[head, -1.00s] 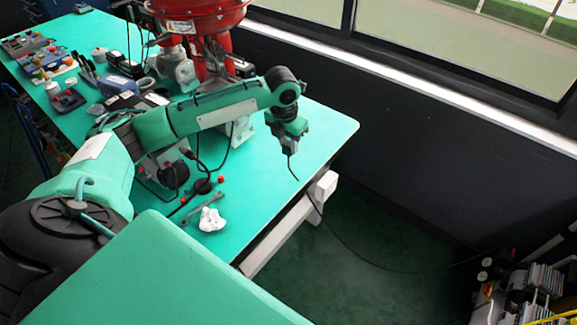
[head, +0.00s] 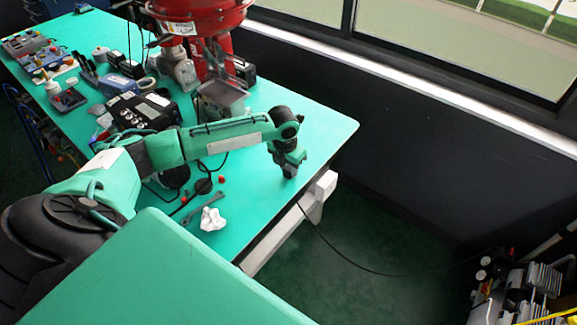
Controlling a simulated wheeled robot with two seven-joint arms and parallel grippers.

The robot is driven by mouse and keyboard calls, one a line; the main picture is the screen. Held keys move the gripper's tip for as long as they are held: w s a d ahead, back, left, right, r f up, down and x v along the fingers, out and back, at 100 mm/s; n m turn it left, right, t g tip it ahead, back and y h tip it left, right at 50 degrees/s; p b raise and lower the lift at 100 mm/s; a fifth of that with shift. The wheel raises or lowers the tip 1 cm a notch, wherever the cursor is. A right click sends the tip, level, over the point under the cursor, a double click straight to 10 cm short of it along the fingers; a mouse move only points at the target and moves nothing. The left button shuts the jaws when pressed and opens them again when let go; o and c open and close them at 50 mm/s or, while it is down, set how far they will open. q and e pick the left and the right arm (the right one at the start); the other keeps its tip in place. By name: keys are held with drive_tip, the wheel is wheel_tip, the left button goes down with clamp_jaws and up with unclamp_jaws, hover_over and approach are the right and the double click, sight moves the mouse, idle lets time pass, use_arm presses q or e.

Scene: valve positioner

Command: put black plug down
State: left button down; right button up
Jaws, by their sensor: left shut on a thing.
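My left gripper (head: 289,173) points down, low at the right edge of the green workbench (head: 318,135). It is shut on the black plug, which is mostly hidden by the jaws. The plug's black cable (head: 330,245) comes out below the bench edge and runs across the floor to the right. I cannot tell whether the plug touches the bench top. My right gripper is not in view.
A white box (head: 326,184) is fixed at the bench edge beside the gripper. A crumpled white cloth (head: 212,219) and a wrench (head: 203,207) lie to the left. A red valve actuator (head: 200,12) stands behind. The bench's far right corner is clear.

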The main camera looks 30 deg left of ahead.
sight(286, 170)
use_arm(q)
drive_tip(key=shift+f, duration=0.15)
drive_tip(key=c, duration=1.2)
unclamp_jaws()
drive_tip(key=shift+o, duration=0.7)
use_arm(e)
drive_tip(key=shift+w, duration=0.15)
use_arm(q)
wheel_tip(286, 170, up, 12)
drive_tip(key=s, duration=0.1)
drive_tip(key=shift+s+b, duration=0.2)
drive_tip(key=shift+b, duration=0.25)
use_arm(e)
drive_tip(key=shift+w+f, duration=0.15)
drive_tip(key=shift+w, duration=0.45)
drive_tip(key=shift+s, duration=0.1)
